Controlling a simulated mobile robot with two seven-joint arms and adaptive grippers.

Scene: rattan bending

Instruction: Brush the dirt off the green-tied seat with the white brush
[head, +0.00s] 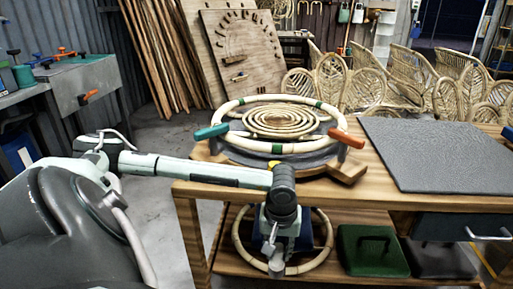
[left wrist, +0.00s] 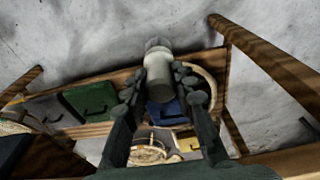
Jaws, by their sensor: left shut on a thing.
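A round rattan seat with a coiled centre (head: 275,121) lies on the wooden bench, inside a pale hoop (head: 300,147) with green bands. No dirt can be made out on it at this size. My left gripper (head: 276,250) hangs in front of the bench's near edge, below the bench top, apart from the seat. In the left wrist view its dark fingers (left wrist: 160,95) are closed on a whitish cylinder (left wrist: 159,72) with a greyer end. It may be the white brush, but no bristles show clearly. My right gripper is not in view.
A teal clamp (head: 211,131) and an orange clamp (head: 347,138) stand at the hoop's sides. A grey mat (head: 435,153) covers the bench's right part. The lower shelf holds a green case (head: 371,252) and a rattan hoop (head: 240,249). Rattan chairs stand behind.

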